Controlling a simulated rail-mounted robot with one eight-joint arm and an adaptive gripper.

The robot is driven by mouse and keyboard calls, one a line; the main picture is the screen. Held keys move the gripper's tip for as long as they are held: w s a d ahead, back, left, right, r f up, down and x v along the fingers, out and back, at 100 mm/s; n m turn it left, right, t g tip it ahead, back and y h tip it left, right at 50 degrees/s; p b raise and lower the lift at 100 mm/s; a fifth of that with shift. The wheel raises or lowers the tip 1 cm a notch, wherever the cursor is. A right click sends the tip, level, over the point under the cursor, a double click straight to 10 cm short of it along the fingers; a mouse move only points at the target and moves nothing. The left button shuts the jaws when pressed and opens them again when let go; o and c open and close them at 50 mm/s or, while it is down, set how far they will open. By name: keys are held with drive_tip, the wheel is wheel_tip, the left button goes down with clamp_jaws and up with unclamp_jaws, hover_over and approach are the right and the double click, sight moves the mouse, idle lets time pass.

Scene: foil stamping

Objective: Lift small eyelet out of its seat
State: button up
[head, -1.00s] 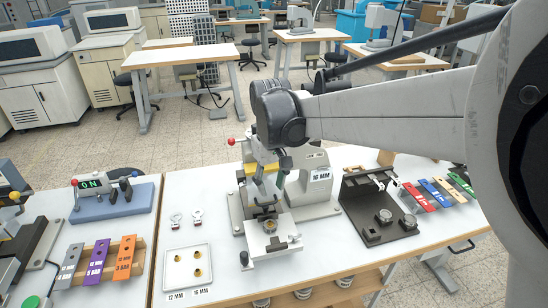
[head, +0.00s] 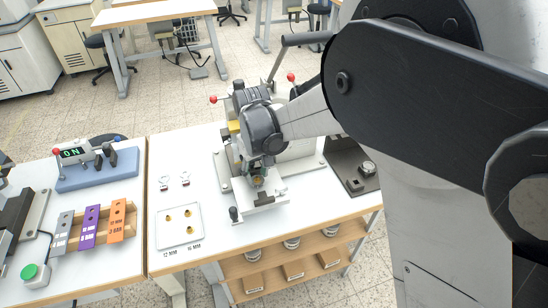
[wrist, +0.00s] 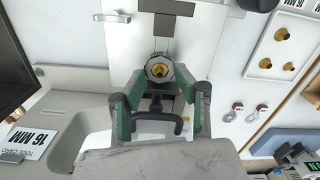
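A small gold eyelet (wrist: 157,68) sits in a round metal seat (wrist: 149,75) on the press base, in the upper middle of the wrist view. In the head view the seat (head: 258,182) is mostly hidden under my gripper (head: 259,172). My gripper (wrist: 160,78) is open, its green-padded fingers to the left and right of the seat. Nothing shows held between them. I cannot tell whether a fingertip touches the seat. More gold eyelets (head: 187,212) lie in a white tray (head: 165,240) left of the press, labelled 12 MM and 16 MM.
The press body (head: 300,155) stands close around my gripper. A black fixture (head: 352,160) is to its right. Table between tray and tags is clear.

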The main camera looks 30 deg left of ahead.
drive_tip(key=shift+f, duration=0.55)
drive_tip(key=c, duration=0.7)
drive_tip(key=shift+c, duration=0.2)
drive_tip(key=shift+r, duration=0.1)
